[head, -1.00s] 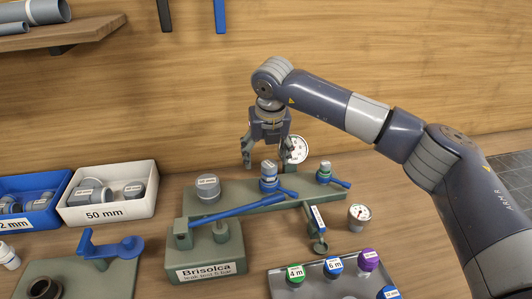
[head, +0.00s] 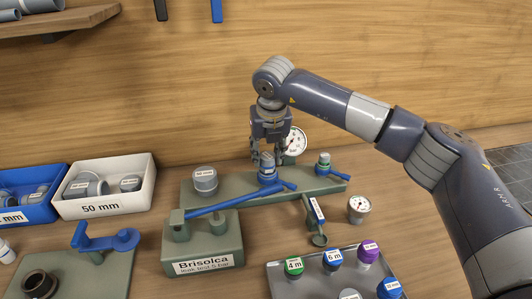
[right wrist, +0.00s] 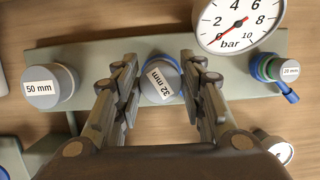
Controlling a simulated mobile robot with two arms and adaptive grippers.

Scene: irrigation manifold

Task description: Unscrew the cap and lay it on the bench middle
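A grey cap labelled 32 mm (right wrist: 161,82) sits on the middle outlet of the green manifold (head: 335,184). It also shows in the head view (head: 267,159), above a blue valve with a handle. My right gripper (head: 270,150) points down over this cap. In the right wrist view its fingers (right wrist: 158,76) are open, one on each side of the cap; I cannot tell whether they touch it. A grey 50 mm cap (head: 205,180) stands to the left and a smaller 20 mm cap (head: 323,159) to the right. My left gripper is not in view.
A pressure gauge (right wrist: 238,22) stands close behind the fingers. A blue lever (head: 230,204) and a green Brisolca block (head: 203,244) are in front. A tray (head: 283,268) of coloured caps lies at the front. The wooden bench (head: 415,195) is bare at right.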

